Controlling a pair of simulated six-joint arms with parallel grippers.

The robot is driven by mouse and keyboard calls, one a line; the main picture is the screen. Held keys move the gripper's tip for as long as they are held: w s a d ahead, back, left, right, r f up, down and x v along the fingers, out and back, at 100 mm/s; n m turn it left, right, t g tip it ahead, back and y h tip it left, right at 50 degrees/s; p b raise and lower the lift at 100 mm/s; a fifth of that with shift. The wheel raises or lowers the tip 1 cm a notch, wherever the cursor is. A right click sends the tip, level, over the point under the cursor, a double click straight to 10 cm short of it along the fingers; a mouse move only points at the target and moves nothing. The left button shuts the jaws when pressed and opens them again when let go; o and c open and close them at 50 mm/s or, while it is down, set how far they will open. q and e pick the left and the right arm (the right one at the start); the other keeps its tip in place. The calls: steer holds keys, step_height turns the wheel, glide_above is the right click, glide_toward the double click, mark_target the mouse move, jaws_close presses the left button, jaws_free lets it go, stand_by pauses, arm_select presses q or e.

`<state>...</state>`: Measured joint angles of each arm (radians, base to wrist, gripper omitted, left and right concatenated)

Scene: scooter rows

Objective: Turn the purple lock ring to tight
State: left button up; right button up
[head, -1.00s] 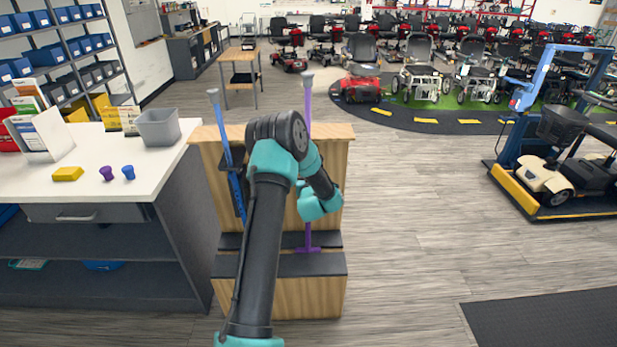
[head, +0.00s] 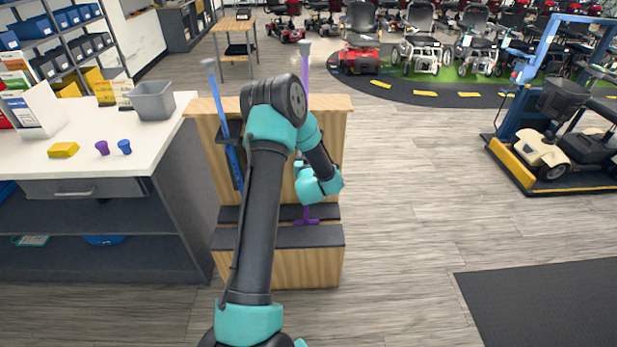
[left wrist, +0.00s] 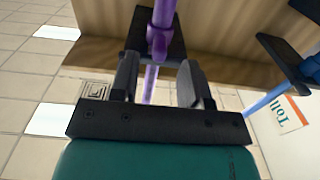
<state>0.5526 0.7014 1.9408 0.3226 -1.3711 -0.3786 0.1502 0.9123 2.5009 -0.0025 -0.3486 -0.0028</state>
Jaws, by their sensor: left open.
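A purple cane stands upright in a wooden stand (head: 325,113); its handle top (head: 304,47) and foot (head: 306,221) show in the head view, while my arm hides its middle. In the left wrist view, the purple lock ring (left wrist: 157,43) sits on the purple shaft (left wrist: 163,12) against a dark holder. My left gripper (left wrist: 158,72) is open, with one finger on each side of the shaft and the ring just beyond the fingertips. I cannot tell whether a finger touches it. My right gripper is in neither view.
A blue cane (head: 232,165) stands left of the purple one in the same stand. A white-topped counter (head: 120,178) at left holds a grey bin (head: 153,101), a yellow block (head: 63,150) and purple and blue pieces.

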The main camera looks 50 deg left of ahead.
arm_select(q)
steer(key=v, duration=1.2)
steer(key=shift+s+d, duration=0.2)
steer(key=w+d+f+m+g+h, duration=0.15)
steer(key=d+f+m+h, duration=0.35)
steer(key=d+f+h, duration=1)
steer(key=s+d+f+m+g+h, duration=0.1)
steer(key=s+d+f+g, duration=0.2)
steer(key=s+d, duration=0.3)
steer(key=s+d+f+m+g+h, duration=0.2)
steer(key=s+d+g, duration=0.3)
steer(key=d, duration=0.8)
steer(key=shift+s+d+f+m+g, duration=0.25)
steer(key=shift+s+f+m+g, duration=0.1)
steer(key=shift+s+f, duration=0.4)
